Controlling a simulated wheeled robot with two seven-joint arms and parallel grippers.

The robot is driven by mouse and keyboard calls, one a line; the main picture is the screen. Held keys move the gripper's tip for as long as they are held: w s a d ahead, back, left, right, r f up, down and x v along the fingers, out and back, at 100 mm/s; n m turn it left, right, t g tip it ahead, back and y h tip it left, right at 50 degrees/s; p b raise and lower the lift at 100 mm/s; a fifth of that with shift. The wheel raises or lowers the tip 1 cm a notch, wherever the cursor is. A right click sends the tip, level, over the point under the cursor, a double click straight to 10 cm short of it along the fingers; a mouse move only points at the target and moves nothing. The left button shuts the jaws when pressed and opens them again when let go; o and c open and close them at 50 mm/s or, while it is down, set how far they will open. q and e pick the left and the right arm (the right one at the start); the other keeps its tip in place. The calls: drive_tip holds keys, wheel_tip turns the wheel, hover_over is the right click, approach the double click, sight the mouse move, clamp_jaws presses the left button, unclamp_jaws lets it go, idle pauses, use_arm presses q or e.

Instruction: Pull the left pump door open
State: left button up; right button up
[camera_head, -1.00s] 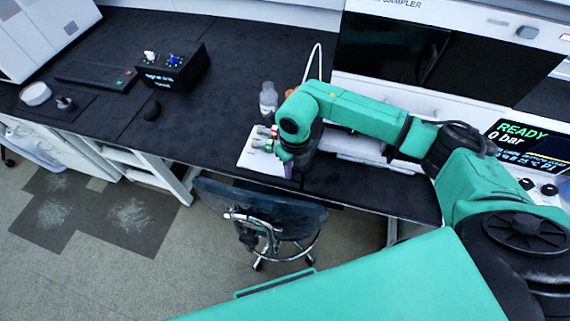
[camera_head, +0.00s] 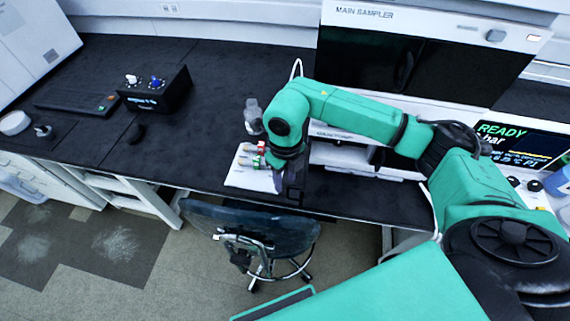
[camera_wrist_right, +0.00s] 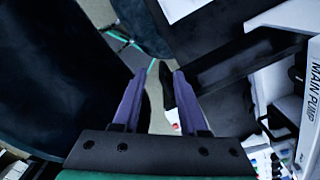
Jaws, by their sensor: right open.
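The main pump (camera_head: 345,158) is the white unit low under the main sampler in the head view, mostly behind my right arm. Its white front with the MAIN PUMP label (camera_wrist_right: 313,95) stands at the right edge of the right wrist view. I cannot make out the left door's edge or whether it is ajar. My right gripper (camera_head: 290,182) hangs over the bench's front edge, left of the pump. In the right wrist view its two purple fingers (camera_wrist_right: 160,76) are apart with nothing between them, clear of the pump front. My left gripper is not in view.
A white sheet with vials (camera_head: 250,178) lies just left of the right gripper, with a clear bottle (camera_head: 251,115) behind. A dark chair (camera_head: 255,228) stands below the bench edge. A black control box (camera_head: 155,90) is farther left.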

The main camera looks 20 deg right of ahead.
wheel_tip(320, 180, up, 10)
drive_tip(key=b, duration=0.1)
drive_tip(key=shift+r+b, duration=0.2)
drive_tip(key=shift+b, duration=0.15)
drive_tip(key=shift+s, duration=0.1)
